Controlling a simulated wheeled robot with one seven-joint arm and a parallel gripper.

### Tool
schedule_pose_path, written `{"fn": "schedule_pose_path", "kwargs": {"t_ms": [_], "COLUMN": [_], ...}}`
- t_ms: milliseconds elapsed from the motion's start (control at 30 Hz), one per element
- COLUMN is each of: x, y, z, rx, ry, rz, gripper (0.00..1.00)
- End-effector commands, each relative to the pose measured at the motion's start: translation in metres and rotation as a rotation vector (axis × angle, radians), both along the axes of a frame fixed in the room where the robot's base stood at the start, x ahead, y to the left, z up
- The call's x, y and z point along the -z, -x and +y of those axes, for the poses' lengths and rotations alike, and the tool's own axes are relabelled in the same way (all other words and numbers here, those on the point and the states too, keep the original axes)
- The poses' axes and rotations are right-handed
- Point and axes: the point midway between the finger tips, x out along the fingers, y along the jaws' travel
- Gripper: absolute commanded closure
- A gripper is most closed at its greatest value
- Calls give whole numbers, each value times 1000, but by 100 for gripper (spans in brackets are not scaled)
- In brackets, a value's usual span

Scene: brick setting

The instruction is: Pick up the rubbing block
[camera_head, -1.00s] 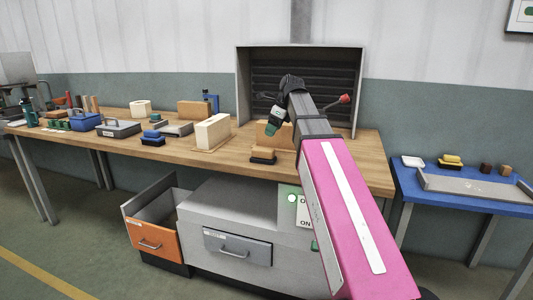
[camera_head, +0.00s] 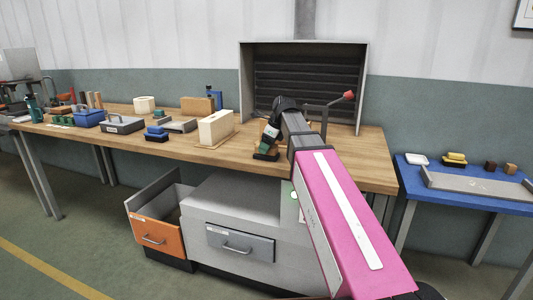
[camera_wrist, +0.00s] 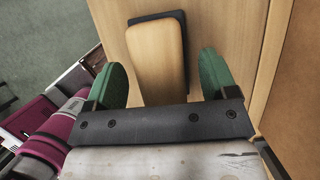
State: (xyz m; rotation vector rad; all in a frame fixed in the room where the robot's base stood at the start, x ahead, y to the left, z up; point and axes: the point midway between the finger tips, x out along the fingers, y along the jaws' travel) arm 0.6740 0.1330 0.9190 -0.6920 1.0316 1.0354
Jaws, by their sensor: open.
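A rubbing block with a rounded wooden top and a dark base (camera_wrist: 157,50) lies on the wooden bench. In the wrist view it lies between my gripper's two green fingers (camera_wrist: 163,60), with a visible gap on either side. Its near end runs under the dark gripper bar and is hidden. In the head view the block's dark base (camera_head: 265,156) shows just below my gripper (camera_head: 269,138), which partly covers it. My gripper is open and holds nothing. I cannot tell its exact height over the block.
A cream block on a wooden board (camera_head: 215,128) stands left of my gripper. A blue block (camera_head: 156,133), a grey box (camera_head: 121,125) and other items stand farther left. A dark slatted hood (camera_head: 303,85) stands behind. A blue side table (camera_head: 405,178) holds a grey tray and small blocks.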

Motion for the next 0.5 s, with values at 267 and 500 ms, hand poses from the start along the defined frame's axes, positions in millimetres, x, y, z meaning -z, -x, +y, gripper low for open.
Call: {"fn": "schedule_pose_path", "kwargs": {"t_ms": [267,500], "x": [8,8], "y": [-1,-1], "z": [3,3], "rx": [0,0], "ry": [0,0], "rz": [0,0], "gripper": [21,84]}}
